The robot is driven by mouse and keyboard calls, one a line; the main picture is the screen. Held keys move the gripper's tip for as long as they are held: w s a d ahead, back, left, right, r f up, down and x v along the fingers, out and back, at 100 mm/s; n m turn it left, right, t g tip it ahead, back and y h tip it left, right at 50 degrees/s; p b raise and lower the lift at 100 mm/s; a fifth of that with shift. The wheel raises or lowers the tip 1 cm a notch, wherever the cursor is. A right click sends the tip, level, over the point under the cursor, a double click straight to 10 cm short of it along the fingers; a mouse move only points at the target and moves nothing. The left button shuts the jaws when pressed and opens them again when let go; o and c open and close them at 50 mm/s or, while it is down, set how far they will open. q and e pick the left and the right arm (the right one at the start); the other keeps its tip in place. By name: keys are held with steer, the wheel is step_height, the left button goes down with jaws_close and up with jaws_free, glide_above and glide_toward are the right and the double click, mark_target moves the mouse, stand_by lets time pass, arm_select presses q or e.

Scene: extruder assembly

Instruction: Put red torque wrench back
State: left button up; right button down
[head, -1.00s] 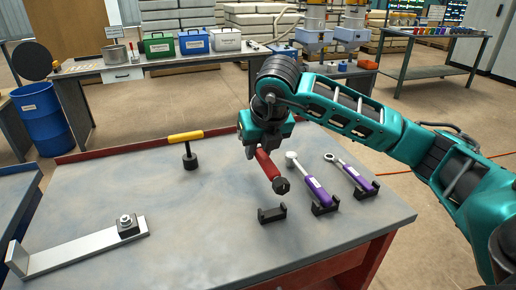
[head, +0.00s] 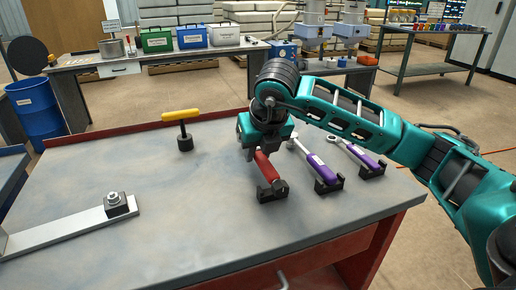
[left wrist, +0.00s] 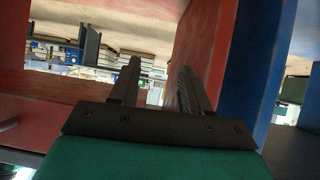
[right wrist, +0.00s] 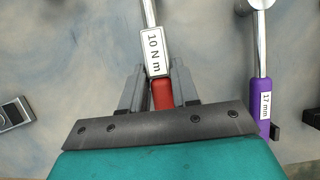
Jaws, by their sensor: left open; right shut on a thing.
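The red torque wrench (head: 265,168) is in my right gripper (head: 257,152). Its lower end is at the black holder (head: 272,194) on the table; I cannot tell if it rests fully in it. In the right wrist view, both fingers of my right gripper (right wrist: 158,88) flank the red handle, below a white "10 N m" label (right wrist: 154,52) and a metal shaft. My left gripper (left wrist: 158,86) is open and empty in the left wrist view, close to red and blue panels; it does not show in the head view.
Two purple wrenches (head: 321,168) (head: 364,156) lie in black holders to the right, close to the right gripper. A yellow-handled tool (head: 182,116) stands at the back left. A metal bracket (head: 75,228) with a bolt lies at the left. The table's middle (head: 185,195) is clear.

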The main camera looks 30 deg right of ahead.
stand_by(0.5)
steer(key=shift+f, duration=0.15)
steer(key=shift+f+b, duration=0.35)
steer(key=shift+b, duration=0.1)
steer(key=shift+f+b, duration=0.5)
steer(key=c, duration=0.8)
jaws_free()
steer(key=p+v, duration=0.2)
steer(key=v, duration=1.1)
steer(key=shift+s+f, duration=0.1)
